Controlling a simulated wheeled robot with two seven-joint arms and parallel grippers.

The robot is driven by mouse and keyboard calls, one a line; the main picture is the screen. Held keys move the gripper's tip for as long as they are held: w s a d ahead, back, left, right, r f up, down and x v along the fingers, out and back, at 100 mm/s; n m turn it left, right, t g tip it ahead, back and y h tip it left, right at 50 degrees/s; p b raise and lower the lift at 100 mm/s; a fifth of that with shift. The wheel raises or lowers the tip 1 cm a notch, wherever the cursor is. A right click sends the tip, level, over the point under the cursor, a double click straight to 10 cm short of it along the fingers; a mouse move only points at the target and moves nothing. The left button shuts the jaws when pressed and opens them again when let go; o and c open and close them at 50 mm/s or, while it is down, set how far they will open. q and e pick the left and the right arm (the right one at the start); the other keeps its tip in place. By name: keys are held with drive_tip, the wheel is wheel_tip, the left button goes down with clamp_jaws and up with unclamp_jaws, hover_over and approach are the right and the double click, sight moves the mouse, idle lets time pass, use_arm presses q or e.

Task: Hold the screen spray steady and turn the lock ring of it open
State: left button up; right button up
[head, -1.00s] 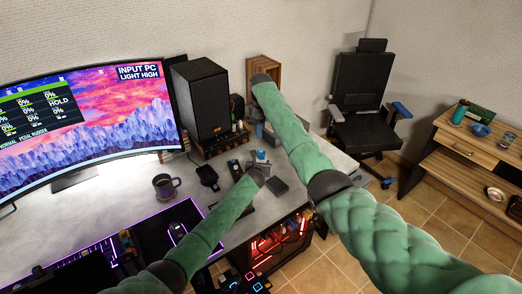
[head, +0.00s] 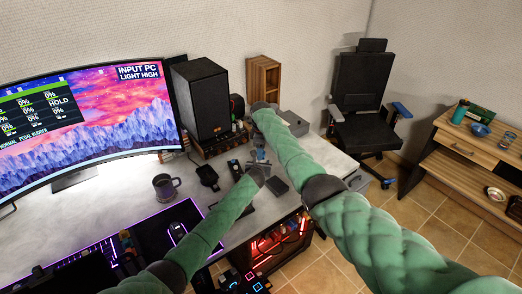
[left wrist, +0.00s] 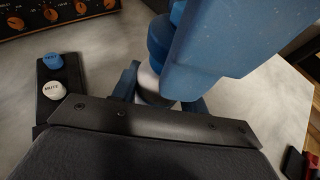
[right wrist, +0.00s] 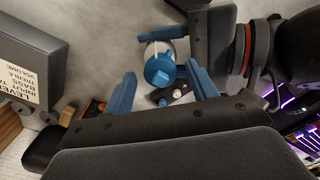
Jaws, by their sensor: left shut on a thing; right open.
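The screen spray, a small white bottle with a blue top (right wrist: 160,70), stands upright over the grey desk; its white body also shows in the left wrist view (left wrist: 152,85). My left gripper (left wrist: 158,88) is shut on the white body, one blue finger on each side. In the head view my left gripper (head: 257,173) is at the right part of the desk, and the spray is small there. My right gripper (right wrist: 161,74) is open above the spray, its blue fingers on either side of the top with visible gaps. One right finger hides part of the top in the left wrist view.
A button pad (left wrist: 60,90) with a blue and a white button lies close beside the spray. A black speaker (head: 202,98) stands on an amplifier (head: 222,142) behind. A mug (head: 164,187) and a dark block (head: 278,185) are nearby. The desk's right edge is close.

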drive_tip(key=c, duration=1)
drive_tip(key=shift+m, duration=0.4)
drive_tip(key=m, duration=0.3)
drive_tip(key=shift+m, duration=0.4)
drive_tip(key=m, duration=0.4)
drive_tip(key=shift+m, duration=0.3)
drive_tip(key=m, duration=0.8)
drive_tip(key=shift+m, duration=0.3)
